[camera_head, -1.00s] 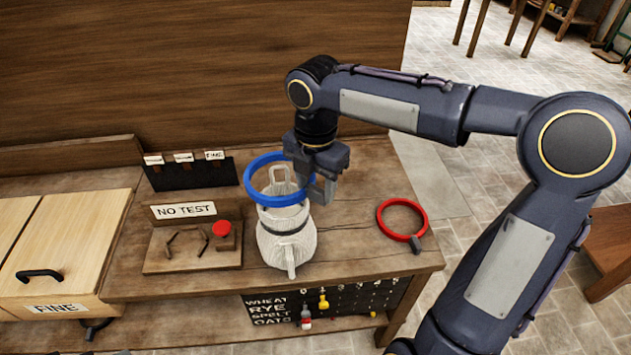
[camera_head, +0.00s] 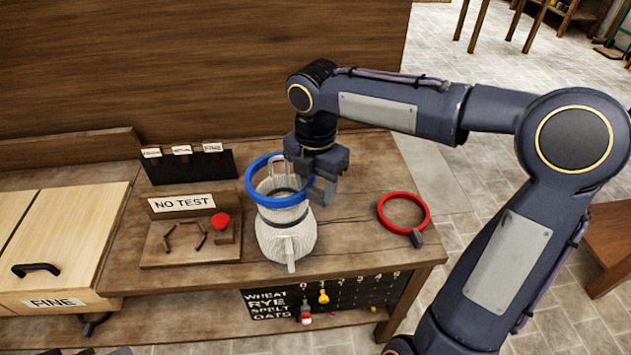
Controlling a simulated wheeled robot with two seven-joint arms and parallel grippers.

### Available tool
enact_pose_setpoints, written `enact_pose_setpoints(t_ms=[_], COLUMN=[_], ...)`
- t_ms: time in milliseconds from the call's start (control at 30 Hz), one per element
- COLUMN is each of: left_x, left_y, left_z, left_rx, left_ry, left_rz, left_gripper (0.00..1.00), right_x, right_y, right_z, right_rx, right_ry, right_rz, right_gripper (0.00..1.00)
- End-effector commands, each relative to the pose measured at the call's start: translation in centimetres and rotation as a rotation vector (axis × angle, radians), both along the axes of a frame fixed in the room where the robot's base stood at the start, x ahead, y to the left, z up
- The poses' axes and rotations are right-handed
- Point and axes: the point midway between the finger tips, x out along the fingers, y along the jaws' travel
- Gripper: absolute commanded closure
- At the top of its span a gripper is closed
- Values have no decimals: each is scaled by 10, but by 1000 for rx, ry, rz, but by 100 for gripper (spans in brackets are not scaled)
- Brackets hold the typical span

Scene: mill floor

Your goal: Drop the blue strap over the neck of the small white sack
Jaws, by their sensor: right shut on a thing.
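The small white sack (camera_head: 287,240) stands upright on the wooden bench, its neck and top loop pointing up. The blue strap (camera_head: 266,199) is a stiff ring held roughly level at the sack's neck. The sack's top loop shows inside the ring, and the ring's front edge crosses in front of the neck. I cannot tell whether the ring touches the sack. My right gripper (camera_head: 318,186) is shut on the ring's right side, to the right of the neck. My left gripper is not in view.
A red strap (camera_head: 403,213) with a grey buckle lies on the bench at right. A dark card rack (camera_head: 188,168) is behind. A pale wooden bin (camera_head: 60,245) is at far left.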

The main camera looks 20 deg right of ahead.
Motion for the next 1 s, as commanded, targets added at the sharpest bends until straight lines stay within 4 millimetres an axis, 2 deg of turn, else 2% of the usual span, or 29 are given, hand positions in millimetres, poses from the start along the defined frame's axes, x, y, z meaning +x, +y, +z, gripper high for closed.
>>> enact_pose_setpoints(t_ms=[1000], left_x=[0], left_y=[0], left_z=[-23], left_rx=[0], left_ry=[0], left_rz=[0], left_gripper=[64], right_x=[0], right_y=[0], right_z=[-37], right_rx=[0], right_ry=[0], right_rz=[0], right_gripper=[81])
